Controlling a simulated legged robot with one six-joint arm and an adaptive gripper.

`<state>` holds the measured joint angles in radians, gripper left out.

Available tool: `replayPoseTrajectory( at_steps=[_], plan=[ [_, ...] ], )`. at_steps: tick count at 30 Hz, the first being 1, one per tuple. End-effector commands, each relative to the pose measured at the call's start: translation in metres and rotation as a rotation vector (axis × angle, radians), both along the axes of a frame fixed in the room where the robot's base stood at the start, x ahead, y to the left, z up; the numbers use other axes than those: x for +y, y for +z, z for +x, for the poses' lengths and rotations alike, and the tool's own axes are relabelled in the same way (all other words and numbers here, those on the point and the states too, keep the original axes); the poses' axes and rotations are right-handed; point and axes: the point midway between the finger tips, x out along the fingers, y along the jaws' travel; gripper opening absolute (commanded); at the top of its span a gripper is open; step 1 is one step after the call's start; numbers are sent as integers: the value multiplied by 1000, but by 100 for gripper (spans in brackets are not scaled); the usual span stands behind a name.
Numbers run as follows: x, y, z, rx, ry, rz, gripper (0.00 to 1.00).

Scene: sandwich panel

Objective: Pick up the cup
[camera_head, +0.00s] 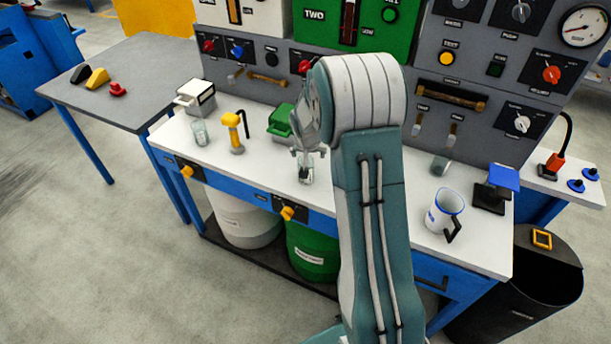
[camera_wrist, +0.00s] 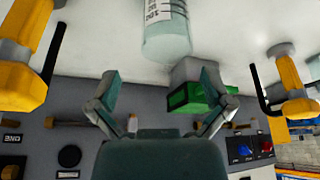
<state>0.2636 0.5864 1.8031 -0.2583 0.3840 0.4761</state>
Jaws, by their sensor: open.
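The cup (camera_head: 445,210) is a white mug with a blue rim and a dark handle. It stands on the right part of the white bench top in the head view, right of my arm and well apart from my gripper. I do not make it out in the wrist view. My gripper (camera_head: 304,146) is over the middle of the bench, partly hidden by my arm, above a clear glass beaker (camera_head: 306,174). In the wrist view my gripper (camera_wrist: 161,75) is open with its fingers spread and nothing between them. The marked beaker (camera_wrist: 168,38) shows beyond them.
A green-topped device (camera_head: 282,122), a yellow tool (camera_head: 234,132) and another glass (camera_head: 200,132) stand on the bench to the left. A dark stand with a blue top (camera_head: 491,193) is just right of the cup. A control panel (camera_head: 330,85) rises behind the bench.

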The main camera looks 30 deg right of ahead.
Motion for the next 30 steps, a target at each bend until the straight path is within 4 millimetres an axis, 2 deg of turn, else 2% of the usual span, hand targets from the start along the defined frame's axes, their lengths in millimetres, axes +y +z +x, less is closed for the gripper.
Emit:
replayPoseTrajectory(
  at_steps=[8,15,18,25,26,27,29,30],
  plan=[
    [-2,-25,9,0,3,-1,100],
    [-7,-58,21,-1,3,-1,100],
    [-9,-65,23,-1,3,0,100],
    [-9,-65,24,-3,3,-1,100],
    [-8,-65,24,-2,3,0,91],
    [-8,-65,24,-2,3,0,73],
    [-8,-65,24,-2,3,0,46],
    [-8,-65,24,-2,3,0,29]
  ],
)
